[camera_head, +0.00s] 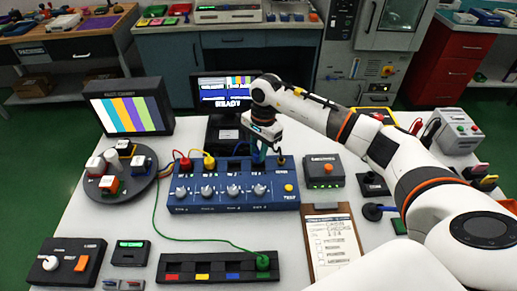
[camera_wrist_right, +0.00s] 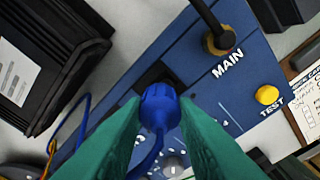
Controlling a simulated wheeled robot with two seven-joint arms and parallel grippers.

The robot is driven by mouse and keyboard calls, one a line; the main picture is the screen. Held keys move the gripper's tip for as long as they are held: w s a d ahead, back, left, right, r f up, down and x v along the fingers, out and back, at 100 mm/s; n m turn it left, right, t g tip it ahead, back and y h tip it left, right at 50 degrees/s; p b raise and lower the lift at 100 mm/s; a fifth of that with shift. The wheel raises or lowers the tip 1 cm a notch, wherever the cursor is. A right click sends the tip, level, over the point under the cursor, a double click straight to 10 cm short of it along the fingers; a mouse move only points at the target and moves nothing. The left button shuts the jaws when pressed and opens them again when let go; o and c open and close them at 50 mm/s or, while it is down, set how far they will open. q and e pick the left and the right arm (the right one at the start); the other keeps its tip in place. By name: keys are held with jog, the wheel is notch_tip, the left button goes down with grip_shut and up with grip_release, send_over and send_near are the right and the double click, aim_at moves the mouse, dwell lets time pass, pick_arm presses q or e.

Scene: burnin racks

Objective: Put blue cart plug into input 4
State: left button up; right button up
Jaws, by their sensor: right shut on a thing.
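My right gripper (camera_head: 259,153) is over the back right part of the blue switch panel (camera_head: 235,200). In the right wrist view its green fingers (camera_wrist_right: 160,125) are shut on a round blue plug (camera_wrist_right: 160,103) with a blue cable. The plug is right at a dark square socket (camera_wrist_right: 155,74) beside the MAIN lever (camera_wrist_right: 219,40); I cannot tell whether it is seated. A red plug (camera_head: 185,163) and a yellow plug (camera_head: 209,162) are at the panel's back left. My left gripper is not in view.
A black tray (camera_head: 205,258) with coloured labels lies in front, holding a green plug (camera_head: 263,261) on a long green cable. A clipboard (camera_head: 331,240) lies right of the panel. A round stand (camera_head: 118,184) stands left. Two screens are behind, one with colour bars (camera_head: 128,114).

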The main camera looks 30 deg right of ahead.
jog(key=shift+f+b, duration=1)
jog(key=shift+f, duration=0.1)
jog(key=o, duration=1)
jog(key=shift+o, duration=0.2)
jog(key=shift+r, duration=0.1)
notch_tip(320, 180, up, 12)
jog(key=d+b, duration=0.1)
jog(key=b, duration=0.1)
jog(key=shift+w+d, duration=0.3)
jog(key=shift+d, duration=0.05)
